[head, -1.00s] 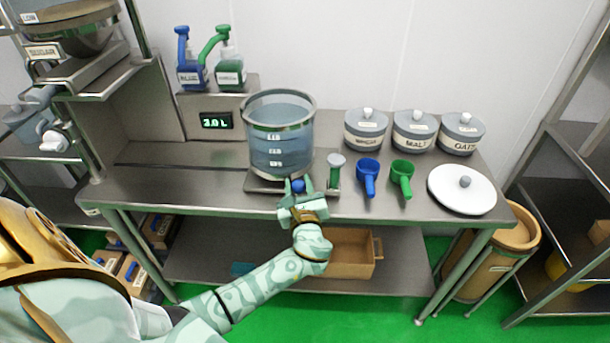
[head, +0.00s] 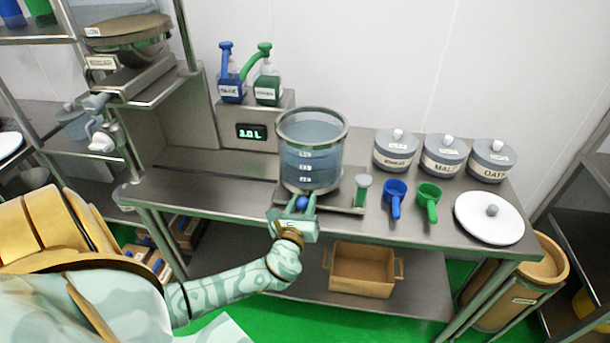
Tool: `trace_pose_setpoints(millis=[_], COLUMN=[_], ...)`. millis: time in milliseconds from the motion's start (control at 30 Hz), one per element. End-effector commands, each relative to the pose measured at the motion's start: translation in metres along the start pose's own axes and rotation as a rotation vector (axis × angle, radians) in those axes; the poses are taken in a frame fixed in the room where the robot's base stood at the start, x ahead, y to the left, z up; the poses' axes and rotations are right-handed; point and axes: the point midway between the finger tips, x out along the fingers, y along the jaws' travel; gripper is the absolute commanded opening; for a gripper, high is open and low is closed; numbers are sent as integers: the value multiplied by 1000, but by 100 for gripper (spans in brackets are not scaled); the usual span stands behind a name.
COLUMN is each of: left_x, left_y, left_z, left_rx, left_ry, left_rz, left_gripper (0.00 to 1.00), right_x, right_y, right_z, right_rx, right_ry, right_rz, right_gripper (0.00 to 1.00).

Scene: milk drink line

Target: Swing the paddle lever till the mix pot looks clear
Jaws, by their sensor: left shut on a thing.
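The mix pot (head: 311,170) is a clear vessel with a metal rim and white level marks, standing on a metal base near the table's front edge. Its contents look bluish and see-through; I make out no clumps. The paddle lever's blue ball knob (head: 301,203) shows just in front of the pot, left of its middle. My left gripper (head: 298,207) is shut on this knob, with a finger on each side. The rest of the lever is hidden. My right gripper is not in view.
A green-handled piece with a pale top (head: 362,188) stands right of the pot. Further right are a blue scoop (head: 395,198), a green scoop (head: 429,200), lidded jars (head: 396,152) and a white lid (head: 489,222). A display (head: 251,132) reads 3.0 L. Bare table lies left (head: 190,190).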

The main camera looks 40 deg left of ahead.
Motion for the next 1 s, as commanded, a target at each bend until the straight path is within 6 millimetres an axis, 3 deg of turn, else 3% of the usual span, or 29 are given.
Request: trace_pose_setpoints(millis=[167,200,267,667,767,1000], left_x=[1,1,1,-9,-27,-92], left_y=[2,2,2,1,1,2], left_z=[1,1,1,0,0,-1], left_rx=[4,4,4,3,3,1], left_ry=[-4,-4,-4,0,1,3], left_rz=[5,5,5,2,2,4], left_gripper=[0,37,53,54,54,54], right_x=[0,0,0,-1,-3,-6], right_y=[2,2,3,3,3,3], right_z=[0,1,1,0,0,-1], right_rx=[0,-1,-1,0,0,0], right_ry=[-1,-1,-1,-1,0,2], right_rz=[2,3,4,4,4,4], right_gripper=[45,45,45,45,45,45])
